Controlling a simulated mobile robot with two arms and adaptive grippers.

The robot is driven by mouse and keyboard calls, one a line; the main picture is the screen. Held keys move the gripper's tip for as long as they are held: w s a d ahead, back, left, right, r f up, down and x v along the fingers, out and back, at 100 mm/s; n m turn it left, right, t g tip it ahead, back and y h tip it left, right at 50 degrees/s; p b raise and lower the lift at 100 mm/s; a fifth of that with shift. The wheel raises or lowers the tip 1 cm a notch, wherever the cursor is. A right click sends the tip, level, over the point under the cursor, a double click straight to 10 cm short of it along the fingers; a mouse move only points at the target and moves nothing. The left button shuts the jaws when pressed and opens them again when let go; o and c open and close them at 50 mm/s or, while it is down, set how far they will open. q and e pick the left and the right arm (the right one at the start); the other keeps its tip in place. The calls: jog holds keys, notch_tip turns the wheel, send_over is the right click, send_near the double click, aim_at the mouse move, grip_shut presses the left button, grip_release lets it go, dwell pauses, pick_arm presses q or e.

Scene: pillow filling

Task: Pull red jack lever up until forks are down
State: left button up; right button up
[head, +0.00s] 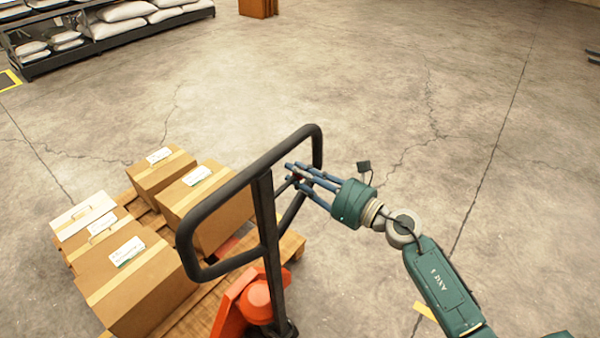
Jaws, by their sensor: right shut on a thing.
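The pallet jack shows its black loop handle (215,190) and orange base (256,298) at the lower middle. My right gripper (297,178) reaches in from the right and is shut on the red jack lever inside the loop. Only a small dark red bit of the lever (298,178) shows between the blue fingers. The handle stands nearly upright. The forks are hidden under the wooden pallet (292,246), so their height cannot be told. My left gripper is not in view.
Several cardboard boxes (132,285) with white labels sit on the pallet. A dark rack (110,38) with white sacks stands at the upper left. A brown box-like object (258,8) is at the top edge.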

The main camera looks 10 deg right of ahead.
jog(key=shift+s+a+r+p, duration=0.15)
jog(key=shift+a+r+p, duration=0.1)
jog(key=shift+r+p, duration=0.4)
jog(key=shift+s+a+r+p, duration=0.1)
jog(key=shift+a+r+p, duration=0.1)
jog(key=shift+r+p, duration=0.4)
jog(key=shift+b, duration=0.3)
jog(key=o, duration=1)
jog(key=shift+r, duration=0.1)
